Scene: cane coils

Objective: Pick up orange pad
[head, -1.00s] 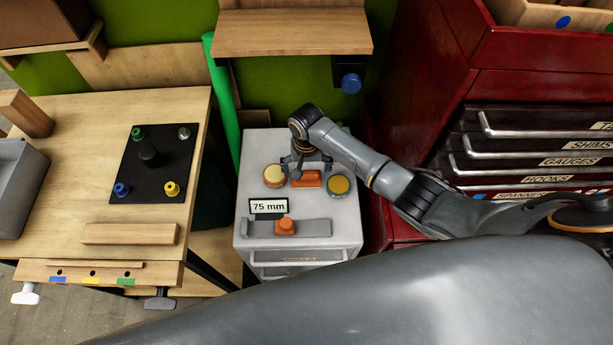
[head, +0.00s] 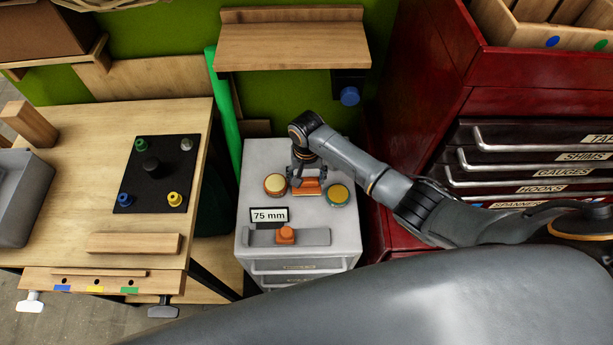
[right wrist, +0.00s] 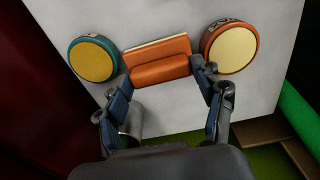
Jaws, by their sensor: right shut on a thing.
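The orange pad (head: 308,187) lies on the light grey cabinet top between two round tins. In the right wrist view the orange pad (right wrist: 161,68) shows a rounded orange grip on a flat base with a pale edge. My right gripper (head: 308,184) is over it from above, and its fingers (right wrist: 165,78) are closed against the two ends of the grip. The pad appears to be still at the level of the cabinet top; any small gap beneath it cannot be told. My left gripper is not in view.
A cream-topped tin (head: 275,185) and a yellow-topped green tin (head: 338,194) stand close on either side. In front are a "75 mm" sign (head: 269,215) and a grey rail with an orange slider (head: 286,235). A red tool chest (head: 420,110) stands right, a wooden bench (head: 75,125) left.

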